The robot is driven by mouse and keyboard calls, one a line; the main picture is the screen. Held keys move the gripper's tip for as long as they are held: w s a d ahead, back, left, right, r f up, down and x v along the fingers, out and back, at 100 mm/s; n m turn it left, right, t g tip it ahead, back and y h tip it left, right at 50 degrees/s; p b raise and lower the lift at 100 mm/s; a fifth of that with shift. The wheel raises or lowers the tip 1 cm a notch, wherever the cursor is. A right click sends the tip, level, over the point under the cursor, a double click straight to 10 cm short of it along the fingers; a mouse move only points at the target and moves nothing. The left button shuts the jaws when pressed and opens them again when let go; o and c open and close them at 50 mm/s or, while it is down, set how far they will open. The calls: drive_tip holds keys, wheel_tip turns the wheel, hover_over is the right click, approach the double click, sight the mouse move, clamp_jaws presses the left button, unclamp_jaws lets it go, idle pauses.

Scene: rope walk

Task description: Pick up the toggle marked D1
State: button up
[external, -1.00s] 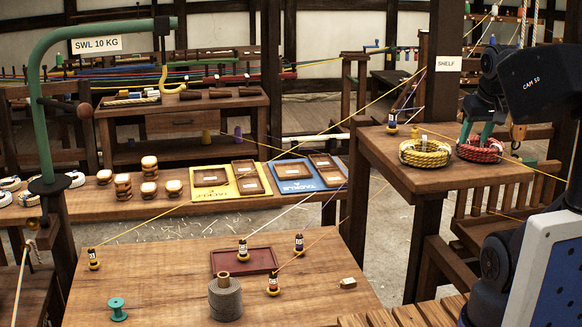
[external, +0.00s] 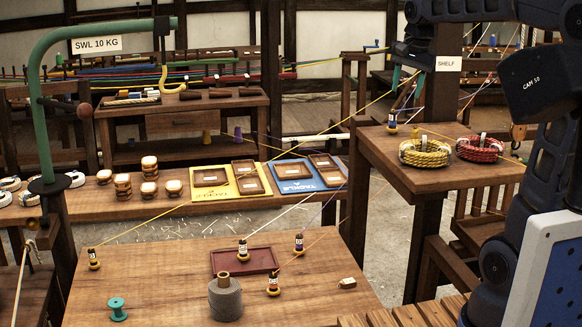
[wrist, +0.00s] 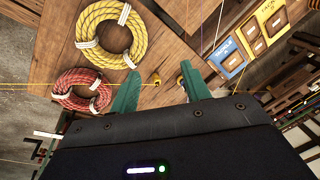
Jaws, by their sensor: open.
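One toggle (external: 392,124) stands on the shelf table's left corner. Others stand on the front bench: a left toggle (external: 94,259), a middle toggle (external: 243,250), a right toggle (external: 299,243) and a front toggle (external: 273,285). My gripper (external: 408,80) is open and empty, above the shelf toggle. In the wrist view, small yellow ends (wrist: 156,79) show between the open fingertips (wrist: 160,86).
A yellow rope coil (external: 425,153) and a red rope coil (external: 480,149) lie on the shelf table (external: 400,178). Taut cords cross the space between the tables. A SHELF post (external: 447,40) stands behind.

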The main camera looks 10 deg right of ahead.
drive_tip(key=w+a+f+m+g, duration=0.15)
drive_tip(key=w+a+m, duration=0.25)
drive_tip(key=w+a, duration=0.65)
drive_tip(key=m+h, duration=0.1)
drive_tip(key=m, duration=0.3)
hover_over(300, 236)
wheel_tip(300, 236, down, 6)
drive_tip(key=shift+g, duration=0.35)
wheel_tip(300, 236, down, 46)
drive_tip(key=shift+r, duration=0.25)
clamp_jaws()
